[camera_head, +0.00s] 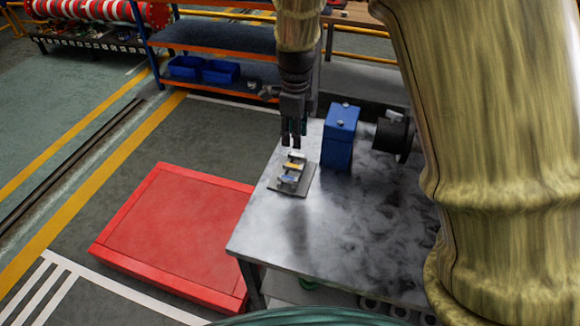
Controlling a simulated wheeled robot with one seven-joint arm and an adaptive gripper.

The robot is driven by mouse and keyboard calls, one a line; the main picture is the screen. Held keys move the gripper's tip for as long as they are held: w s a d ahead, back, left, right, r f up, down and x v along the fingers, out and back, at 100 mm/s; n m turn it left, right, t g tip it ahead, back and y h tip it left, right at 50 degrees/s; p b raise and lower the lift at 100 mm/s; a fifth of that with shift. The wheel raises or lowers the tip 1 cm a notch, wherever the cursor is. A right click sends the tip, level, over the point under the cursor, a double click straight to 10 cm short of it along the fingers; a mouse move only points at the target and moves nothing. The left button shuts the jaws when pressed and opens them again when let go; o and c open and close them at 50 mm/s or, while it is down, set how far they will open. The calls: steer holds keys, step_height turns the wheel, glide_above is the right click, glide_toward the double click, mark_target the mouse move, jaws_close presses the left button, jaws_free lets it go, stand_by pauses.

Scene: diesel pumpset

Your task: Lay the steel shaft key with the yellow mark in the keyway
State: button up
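The steel key with the yellow mark (292,166) lies in the middle of a small grey tray (291,191) on the metal table. A light key (297,155) lies just behind it and a blue-marked key (288,179) in front. My gripper (293,143) points straight down above the back of the tray. Its fingers look apart, and nothing shows between them. A blue block (339,137) stands right of the tray, with a dark round hub (393,135) and a short shaft (366,130) on its right. The keyway cannot be made out.
The metal table (330,235) is clear in front of the tray. A red platform (180,225) lies on the floor to the left. Shelves with blue bins (220,71) stand behind. My own large arm link covers the table's right side.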

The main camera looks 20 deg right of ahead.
steer(key=f, duration=0.1)
glide_above(293, 166)
steer(key=f, duration=0.4)
steer(key=shift+w+d+f+p, duration=0.15)
steer(key=shift+w+f+p, duration=0.1)
steer(key=shift+f+p, duration=0.15)
steer(key=shift+s+f, duration=0.15)
steer(key=shift+f, duration=0.6)
steer(key=shift+f+p, duration=0.95)
steer(key=shift+f, duration=1.2)
steer(key=shift+c, duration=0.3)
jaws_close()
